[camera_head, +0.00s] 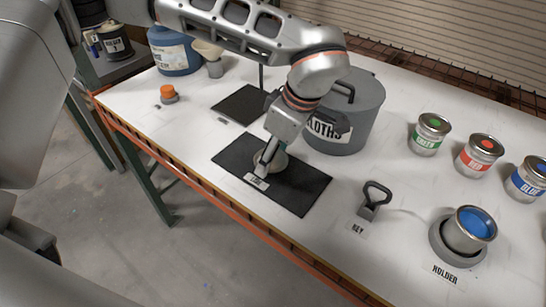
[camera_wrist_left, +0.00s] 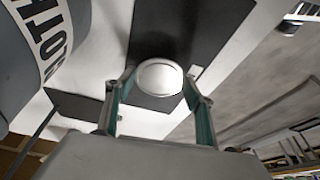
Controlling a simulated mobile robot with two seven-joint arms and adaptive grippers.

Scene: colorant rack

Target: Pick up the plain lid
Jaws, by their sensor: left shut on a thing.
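The plain lid (camera_head: 279,161) is a small pale round disc over the larger black mat (camera_head: 300,190), by a small label at the mat's front edge. My left gripper (camera_head: 266,163) reaches down to it from above and partly hides it. In the left wrist view the lid (camera_wrist_left: 160,77) shows as a white disc between the two fingertips of the left gripper (camera_wrist_left: 158,88); the gripper is shut on it. I cannot tell whether the lid still touches the mat. My right gripper is not in view.
A grey cloths bin (camera_head: 352,115) stands close behind the mat. A second black mat (camera_head: 238,103) lies farther back. A key tool (camera_head: 374,198), a holder with an open blue can (camera_head: 463,236) and green, red and blue cans (camera_head: 431,136) are to the right.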

